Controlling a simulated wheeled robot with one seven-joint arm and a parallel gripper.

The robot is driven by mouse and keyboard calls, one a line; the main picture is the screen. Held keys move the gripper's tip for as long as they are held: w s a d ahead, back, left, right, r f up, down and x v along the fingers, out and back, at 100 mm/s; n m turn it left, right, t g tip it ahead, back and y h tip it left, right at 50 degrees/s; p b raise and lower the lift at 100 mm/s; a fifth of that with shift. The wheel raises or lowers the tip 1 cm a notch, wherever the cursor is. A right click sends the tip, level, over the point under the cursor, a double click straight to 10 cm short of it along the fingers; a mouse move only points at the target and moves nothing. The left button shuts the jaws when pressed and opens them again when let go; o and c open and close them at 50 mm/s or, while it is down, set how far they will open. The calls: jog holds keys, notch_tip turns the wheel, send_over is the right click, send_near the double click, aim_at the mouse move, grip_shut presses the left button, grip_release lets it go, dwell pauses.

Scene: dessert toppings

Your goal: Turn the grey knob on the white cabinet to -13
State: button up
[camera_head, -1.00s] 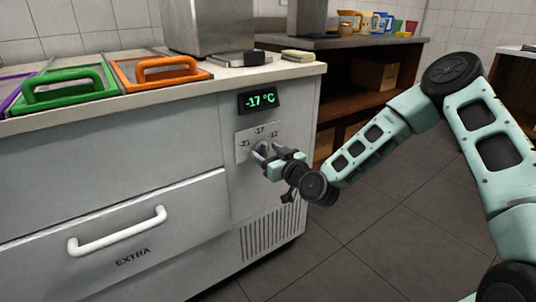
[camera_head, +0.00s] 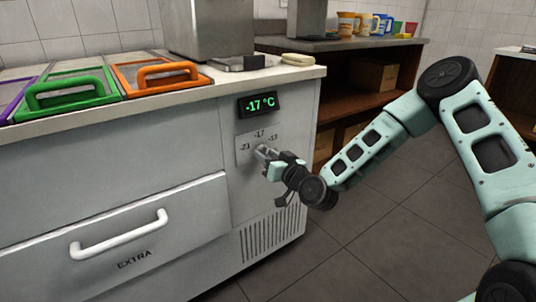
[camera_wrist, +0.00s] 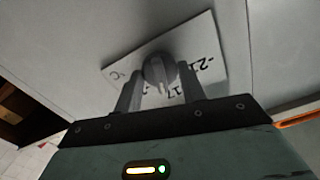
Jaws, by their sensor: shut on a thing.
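The white cabinet (camera_head: 190,140) fills the left and middle of the head view. A green display (camera_head: 258,103) on it reads -17 °C. Below it is a pale dial plate (camera_head: 243,148) marked -21, -17 and -13. In the wrist view the grey knob (camera_wrist: 158,68) sits on this plate, with its ridge pointing down the picture, near the -17 mark. My gripper (camera_head: 265,153) is at the knob, with one finger on each side, shut on it. In the head view my fingers mostly hide the knob.
A white drawer handle (camera_head: 120,236) sticks out to the left, above the label EXTRA. A vent grille (camera_head: 268,233) lies below the dial. Green (camera_head: 65,90) and orange (camera_head: 160,75) lids are on the counter. Open floor (camera_head: 375,225) lies to the right.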

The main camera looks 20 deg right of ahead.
jog(key=m+p, duration=0.1)
jog(key=m, duration=0.3)
jog(key=shift+r+m+p, duration=0.1)
jog(key=shift+m+p, duration=0.2)
jog(key=shift+p, duration=0.1)
jog(key=m+p, duration=0.1)
jog(key=m, duration=0.3)
jog(key=shift+m, duration=0.3)
jog(key=o, duration=1)
jog(key=p+v, duration=0.2)
jog(key=v, duration=1.5)
jog(key=shift+s+p, duration=0.2)
jog(key=shift+p, duration=0.1)
